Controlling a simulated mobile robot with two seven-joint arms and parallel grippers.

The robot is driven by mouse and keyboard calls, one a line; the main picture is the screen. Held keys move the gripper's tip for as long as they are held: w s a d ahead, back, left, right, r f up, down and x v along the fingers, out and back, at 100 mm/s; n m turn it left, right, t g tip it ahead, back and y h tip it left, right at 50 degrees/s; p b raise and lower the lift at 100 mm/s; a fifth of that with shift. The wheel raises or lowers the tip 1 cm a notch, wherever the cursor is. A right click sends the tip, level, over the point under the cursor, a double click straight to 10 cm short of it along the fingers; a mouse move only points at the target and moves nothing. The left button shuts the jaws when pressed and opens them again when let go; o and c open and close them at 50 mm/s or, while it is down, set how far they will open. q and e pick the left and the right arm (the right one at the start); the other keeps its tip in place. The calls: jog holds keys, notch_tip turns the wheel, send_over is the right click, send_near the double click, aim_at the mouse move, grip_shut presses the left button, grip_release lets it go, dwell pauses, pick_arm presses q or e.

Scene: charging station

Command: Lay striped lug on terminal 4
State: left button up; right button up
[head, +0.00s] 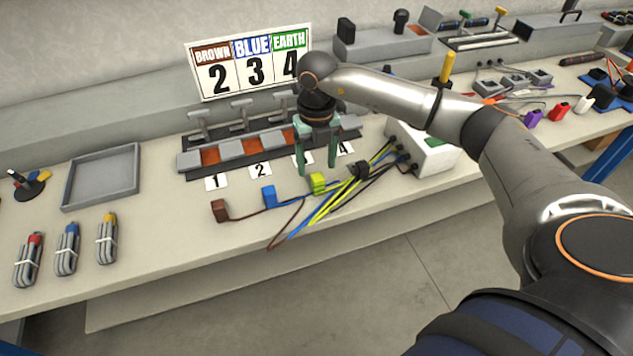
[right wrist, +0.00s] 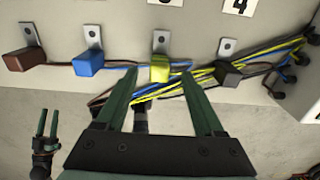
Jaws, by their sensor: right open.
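The striped yellow-green lug (head: 317,183) lies on the bench on the end of its cable, in front of the terminal row. My right gripper (head: 316,168) points down above it, open. In the right wrist view the lug (right wrist: 160,71) shows between the open fingertips (right wrist: 159,76), with no clear contact. Terminal 4 (head: 349,124) is the right end of the row, behind its number 4 card (head: 345,149); my right gripper partly hides the row. My left gripper (right wrist: 47,122) shows small at the lower left of the right wrist view, its fingers apart.
A brown lug (head: 219,210), a blue lug (head: 269,196) and a black lug (head: 360,170) lie beside the striped one. Their cables run to a white box (head: 430,150) at right. A sign (head: 250,65) reads brown 2, blue 3, earth 4. An empty grey tray (head: 102,203) stands left.

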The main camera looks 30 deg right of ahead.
aim_at(317, 175)
jog(key=shift+s+f, duration=0.2)
jog(key=shift+f, duration=2.5)
grip_shut()
